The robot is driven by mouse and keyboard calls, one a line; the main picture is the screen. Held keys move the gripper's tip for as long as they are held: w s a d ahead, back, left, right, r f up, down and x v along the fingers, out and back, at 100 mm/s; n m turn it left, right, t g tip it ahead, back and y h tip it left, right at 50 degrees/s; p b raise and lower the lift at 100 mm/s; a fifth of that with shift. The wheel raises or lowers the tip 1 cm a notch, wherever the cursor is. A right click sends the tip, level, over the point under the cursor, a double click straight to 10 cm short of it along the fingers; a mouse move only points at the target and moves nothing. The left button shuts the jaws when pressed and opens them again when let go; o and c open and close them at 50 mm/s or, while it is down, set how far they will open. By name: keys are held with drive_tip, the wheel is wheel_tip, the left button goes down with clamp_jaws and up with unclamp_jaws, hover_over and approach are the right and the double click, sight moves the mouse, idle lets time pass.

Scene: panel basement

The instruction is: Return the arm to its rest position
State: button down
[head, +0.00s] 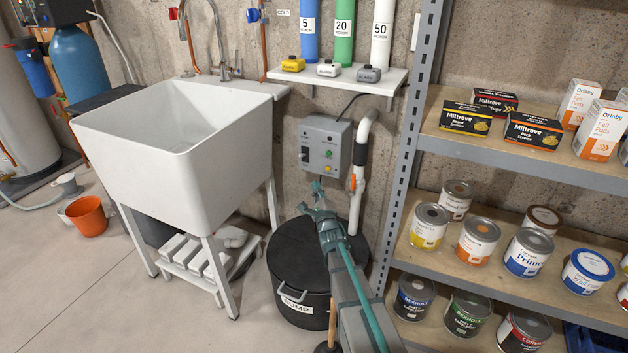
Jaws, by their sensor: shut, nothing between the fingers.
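My arm reaches up from the bottom of the head view, past the right part of the black sump lid. My gripper (317,188) is small in this view, at the arm's far end. It is shut with nothing held, and it appears just below the grey control box (325,146) on the wall. I cannot tell how far it is from the box.
A white utility sink (165,140) stands left of the arm. The black sump lid (290,262) and a white pipe (357,190) are close to the arm. A metal shelf unit (405,170) with cans and boxes stands at right. Open floor (80,290) lies at lower left.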

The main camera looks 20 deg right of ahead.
drive_tip(key=shift+s, duration=0.35)
